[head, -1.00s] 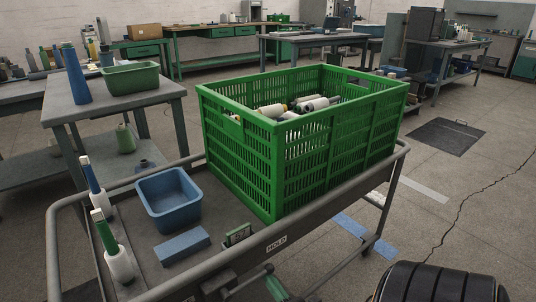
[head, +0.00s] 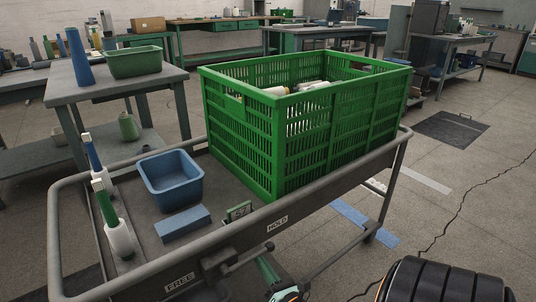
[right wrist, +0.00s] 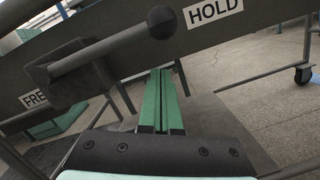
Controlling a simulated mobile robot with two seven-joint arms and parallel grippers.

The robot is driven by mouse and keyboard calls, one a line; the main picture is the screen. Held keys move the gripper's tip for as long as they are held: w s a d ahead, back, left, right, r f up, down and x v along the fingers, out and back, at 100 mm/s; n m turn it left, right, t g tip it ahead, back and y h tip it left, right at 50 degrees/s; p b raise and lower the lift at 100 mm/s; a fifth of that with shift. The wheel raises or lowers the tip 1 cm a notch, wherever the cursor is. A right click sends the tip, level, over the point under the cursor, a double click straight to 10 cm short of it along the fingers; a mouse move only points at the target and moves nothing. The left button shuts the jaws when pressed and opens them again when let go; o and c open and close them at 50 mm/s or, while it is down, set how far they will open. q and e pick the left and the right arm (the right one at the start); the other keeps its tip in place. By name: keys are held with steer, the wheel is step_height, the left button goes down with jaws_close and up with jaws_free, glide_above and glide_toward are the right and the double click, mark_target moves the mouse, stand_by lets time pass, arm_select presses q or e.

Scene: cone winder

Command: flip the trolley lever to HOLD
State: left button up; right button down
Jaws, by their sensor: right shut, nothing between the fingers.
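The trolley (head: 130,277) stands in front of me with a FREE label (head: 180,282) and a HOLD label (head: 277,223) on its near side. The dark lever (head: 240,257) is hinged at a bracket near FREE, and its ball knob points toward HOLD; the lever (right wrist: 110,45) also shows in the right wrist view, with its knob just left of the HOLD label (right wrist: 213,10). My right gripper (head: 268,268) is below the knob; its green fingers (right wrist: 160,75) are shut and empty, appearing apart from the knob. My left gripper is out of view.
A green crate (head: 260,150) with cones or bobbins fills the trolley's far part. A blue bin (head: 170,182), blue block (head: 183,223) and bobbins (head: 118,238) sit on its left part. A table (head: 115,88) stands behind. Open floor (head: 450,210) lies right.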

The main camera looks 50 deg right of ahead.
steer(key=p+v, duration=0.2)
steer(key=v, duration=0.8)
